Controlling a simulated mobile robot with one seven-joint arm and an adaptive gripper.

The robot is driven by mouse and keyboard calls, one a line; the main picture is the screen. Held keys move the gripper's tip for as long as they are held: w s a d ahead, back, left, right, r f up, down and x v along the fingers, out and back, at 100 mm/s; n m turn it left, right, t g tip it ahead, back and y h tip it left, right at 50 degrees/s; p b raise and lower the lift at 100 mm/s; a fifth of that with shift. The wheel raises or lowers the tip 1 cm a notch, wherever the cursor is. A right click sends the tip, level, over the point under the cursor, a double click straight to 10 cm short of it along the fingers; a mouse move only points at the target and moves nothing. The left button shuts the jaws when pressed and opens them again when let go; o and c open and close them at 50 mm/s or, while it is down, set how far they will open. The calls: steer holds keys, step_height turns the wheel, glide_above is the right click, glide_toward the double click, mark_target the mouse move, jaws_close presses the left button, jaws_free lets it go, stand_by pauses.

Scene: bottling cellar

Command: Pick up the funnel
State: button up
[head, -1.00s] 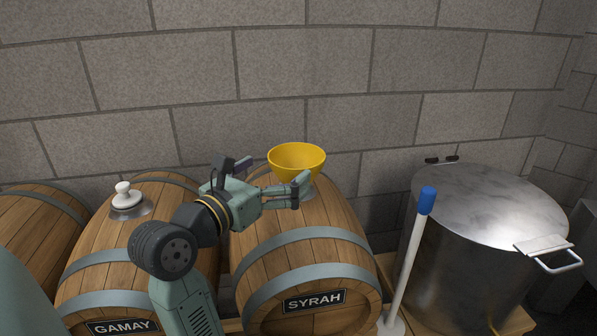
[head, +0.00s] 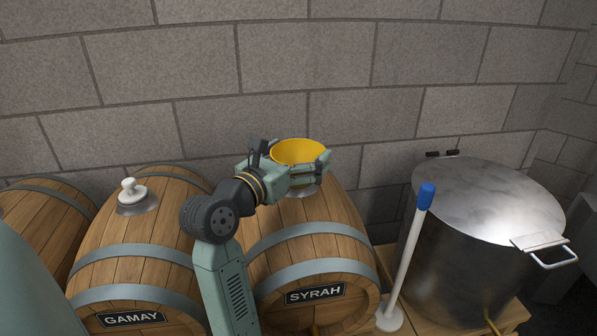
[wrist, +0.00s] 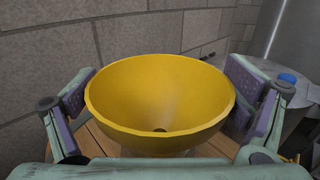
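The yellow funnel (head: 298,151) sits upright on top of the SYRAH barrel (head: 312,233), its wide mouth facing up. In the wrist view the funnel's bowl (wrist: 160,100) fills the middle, with a small dark hole at its bottom. My gripper (head: 303,168) is at the funnel, one finger along the near side of the bowl. In the wrist view its purple-padded fingers stand wide apart, one on each side of the rim. They look very near the rim; firm contact does not show. The funnel's lower part is mostly hidden.
A GAMAY barrel (head: 135,250) with a white-knobbed stopper (head: 133,196) stands at left. A white rod with a blue end (head: 426,196) rises at right, before a large lidded steel pot (head: 480,240). A block wall (head: 300,75) is close behind.

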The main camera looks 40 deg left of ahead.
steer(key=c, duration=0.6)
steer(key=shift+o, duration=0.2)
steer(key=shift+r, duration=0.1)
